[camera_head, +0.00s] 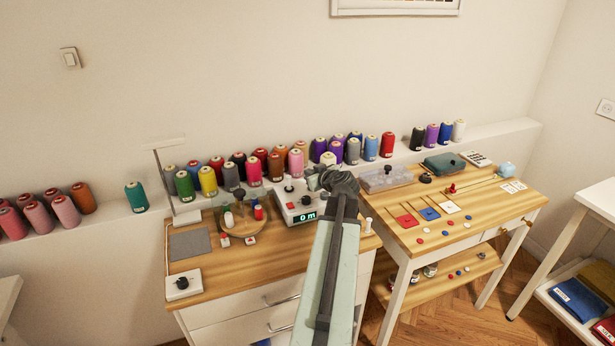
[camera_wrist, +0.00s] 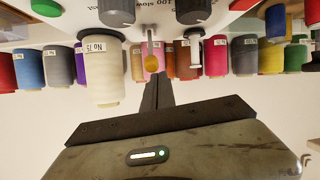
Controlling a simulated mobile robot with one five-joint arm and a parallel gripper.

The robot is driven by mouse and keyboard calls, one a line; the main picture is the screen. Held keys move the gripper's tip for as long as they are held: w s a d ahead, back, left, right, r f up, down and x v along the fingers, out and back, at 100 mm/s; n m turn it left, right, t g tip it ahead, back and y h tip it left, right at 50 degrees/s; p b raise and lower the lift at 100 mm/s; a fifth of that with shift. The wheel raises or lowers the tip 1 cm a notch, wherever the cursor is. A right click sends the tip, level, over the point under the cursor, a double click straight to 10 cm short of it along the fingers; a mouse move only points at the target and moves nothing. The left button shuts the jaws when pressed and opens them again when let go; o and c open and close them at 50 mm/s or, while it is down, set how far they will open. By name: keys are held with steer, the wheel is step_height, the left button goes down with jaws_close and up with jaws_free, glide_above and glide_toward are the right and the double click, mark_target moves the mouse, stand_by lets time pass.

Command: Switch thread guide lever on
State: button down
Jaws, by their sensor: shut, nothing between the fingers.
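The winding machine (camera_head: 300,204) is a white box with a lit "0 m" display, on the left wooden table. In the upside-down wrist view, its panel (camera_wrist: 165,18) has two dark knobs. Between them, a thin metal lever (camera_wrist: 151,42) ends in a gold-coloured tip; this looks like the thread guide lever. My gripper (camera_wrist: 157,80) is shut and empty, its dark fingers pointing at the lever tip. They overlap closely in the picture; I cannot tell whether they touch. In the head view, my arm covers the machine's right side, and the lever cannot be made out.
A white cone (camera_wrist: 101,75) stands beside the lever in the wrist view. A round wooden thread stand (camera_head: 238,226) is left of the machine. Many thread spools line the wall ledge (camera_head: 108,222). A second table (camera_head: 470,212) with small sewing items stands right.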

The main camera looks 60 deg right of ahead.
steer(key=shift+s+d, duration=0.1)
steer(key=shift+s, duration=0.05)
steer(key=shift+w+d+f+b, duration=0.35)
steer(key=shift+w+d, duration=0.1)
steer(key=shift+d, duration=0.1)
steer(key=shift+r, duration=0.1)
step_height(320, 180, up, 4)
steer(key=w+p, duration=0.2)
steer(key=p, duration=0.2)
steer(key=s+a+r+p, duration=0.1)
steer(key=s+a, duration=0.4)
steer(key=s, duration=0.3)
steer(key=shift+a, duration=0.15)
